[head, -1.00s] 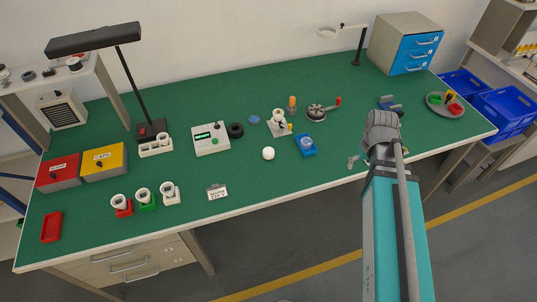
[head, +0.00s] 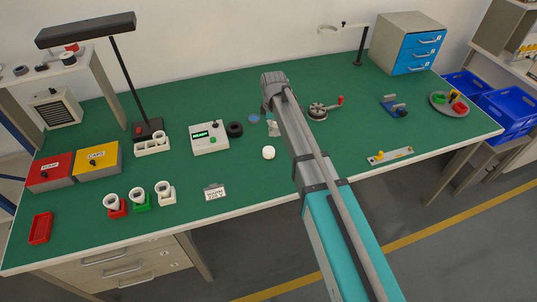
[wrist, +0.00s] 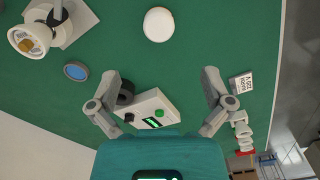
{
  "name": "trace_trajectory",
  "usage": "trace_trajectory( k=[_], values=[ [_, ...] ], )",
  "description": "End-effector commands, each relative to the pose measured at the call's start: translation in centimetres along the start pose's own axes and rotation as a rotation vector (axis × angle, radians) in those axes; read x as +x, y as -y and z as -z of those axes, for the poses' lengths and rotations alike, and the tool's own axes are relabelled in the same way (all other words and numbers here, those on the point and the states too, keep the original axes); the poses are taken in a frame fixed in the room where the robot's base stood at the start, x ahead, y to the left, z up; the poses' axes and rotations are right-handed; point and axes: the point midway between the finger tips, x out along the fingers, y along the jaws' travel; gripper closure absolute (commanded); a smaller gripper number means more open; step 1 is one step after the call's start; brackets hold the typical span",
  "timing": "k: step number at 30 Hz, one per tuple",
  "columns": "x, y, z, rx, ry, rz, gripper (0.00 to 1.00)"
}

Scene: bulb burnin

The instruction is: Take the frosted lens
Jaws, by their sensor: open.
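A white round dome, which looks like the frosted lens (head: 268,152), sits on the green mat near the middle of the table. It also shows at the top of the wrist view (wrist: 158,24). My gripper (wrist: 161,80) is open and empty, its two fingers spread wide apart. In the wrist view the dome lies beyond the fingertips, between their two lines and apart from both. In the head view my arm reaches over the table just right of the dome, and its links hide the gripper.
A tester with a green display (head: 210,137) and a black ring (head: 235,129) stand left of the dome. A blue disc (wrist: 76,71) and a white lamp socket (wrist: 30,38) lie near it. A tag (head: 215,192) lies at the front. The mat around the dome is clear.

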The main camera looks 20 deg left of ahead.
Motion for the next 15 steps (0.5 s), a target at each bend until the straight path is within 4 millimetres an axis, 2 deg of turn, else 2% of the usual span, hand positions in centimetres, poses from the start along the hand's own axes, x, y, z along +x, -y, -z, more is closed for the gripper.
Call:
trace_trajectory(
  k=[1,4,15],
  values=[
    [0.18,-0.30,0.76,-0.024,0.000,0.000,0.00],
    [0.21,-0.33,1.34,-0.050,0.000,0.000,0.00],
    [0.25,-0.26,1.35,-0.052,0.000,0.000,0.00]
  ],
)
